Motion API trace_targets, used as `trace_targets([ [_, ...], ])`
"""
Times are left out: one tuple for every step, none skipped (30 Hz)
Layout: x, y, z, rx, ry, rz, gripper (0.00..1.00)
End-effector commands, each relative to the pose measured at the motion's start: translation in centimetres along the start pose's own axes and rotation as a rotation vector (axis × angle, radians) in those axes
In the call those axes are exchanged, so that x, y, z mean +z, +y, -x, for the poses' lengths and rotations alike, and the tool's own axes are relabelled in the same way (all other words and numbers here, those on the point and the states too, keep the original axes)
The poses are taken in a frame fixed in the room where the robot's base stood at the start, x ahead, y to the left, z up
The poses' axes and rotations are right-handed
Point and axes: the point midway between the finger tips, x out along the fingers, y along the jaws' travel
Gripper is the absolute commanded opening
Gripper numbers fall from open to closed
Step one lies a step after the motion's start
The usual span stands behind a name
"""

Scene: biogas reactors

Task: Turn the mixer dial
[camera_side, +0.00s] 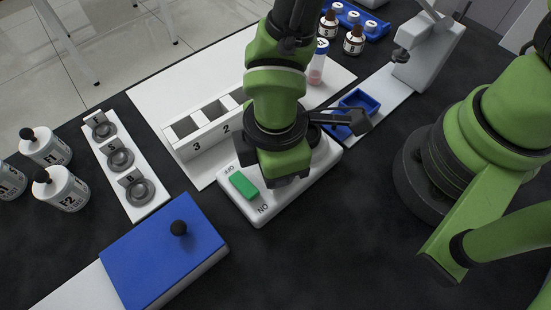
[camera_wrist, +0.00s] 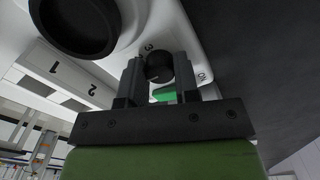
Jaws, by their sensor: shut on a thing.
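The mixer (camera_side: 299,196) is a white base with a green rocker switch (camera_side: 243,185) between OFF and ON marks at its near left end. My gripper (camera_side: 285,180) points down over the mixer, and my wrist hides much of it in the side view. In the wrist view, the black mixer dial (camera_wrist: 159,67) sits between the two fingers of my gripper (camera_wrist: 158,75), which are shut on it. A number 3 shows beside the dial. The green switch (camera_wrist: 164,93) shows partly behind the fingers. A round black cup-like part (camera_wrist: 75,22) is on the mixer near the dial.
A white rack (camera_side: 205,132) with numbered slots stands just left of the mixer. A blue box with a black knob (camera_side: 165,250) is at the near left. A blue tray (camera_side: 358,101) and a grey device (camera_side: 428,55) stand behind right. Dark table is clear at front right.

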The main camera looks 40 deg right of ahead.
Motion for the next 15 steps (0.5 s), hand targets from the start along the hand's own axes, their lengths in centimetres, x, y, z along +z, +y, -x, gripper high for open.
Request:
trace_targets([
  [0.01, -0.02, 0.02, 0.000, 0.000, -0.005, 0.06],
  [0.01, -0.02, 0.02, 0.000, -0.001, -0.009, 0.06],
  [0.01, -0.02, 0.03, 0.000, -0.001, -0.016, 0.06],
  [0.01, -0.02, 0.03, 0.000, -0.001, -0.023, 0.06],
  [0.01, -0.02, 0.03, 0.000, -0.001, -0.032, 0.06],
  [0.01, -0.02, 0.03, 0.000, -0.001, -0.048, 0.06],
  [0.02, -0.02, 0.03, 0.000, -0.001, -0.060, 0.06],
  [0.02, -0.02, 0.03, 0.000, -0.001, -0.076, 0.06],
  [0.02, -0.02, 0.03, 0.000, -0.001, -0.098, 0.06],
  [0.02, -0.02, 0.03, 0.000, -0.001, -0.117, 0.06],
  [0.03, -0.01, 0.03, 0.000, -0.001, -0.137, 0.06],
  [0.03, -0.02, 0.03, 0.000, -0.001, -0.166, 0.06],
  [0.03, -0.01, 0.03, 0.000, -0.001, -0.189, 0.06],
  [0.03, -0.01, 0.03, 0.000, -0.001, -0.214, 0.06],
  [0.03, -0.02, 0.03, 0.000, -0.001, -0.247, 0.06],
])
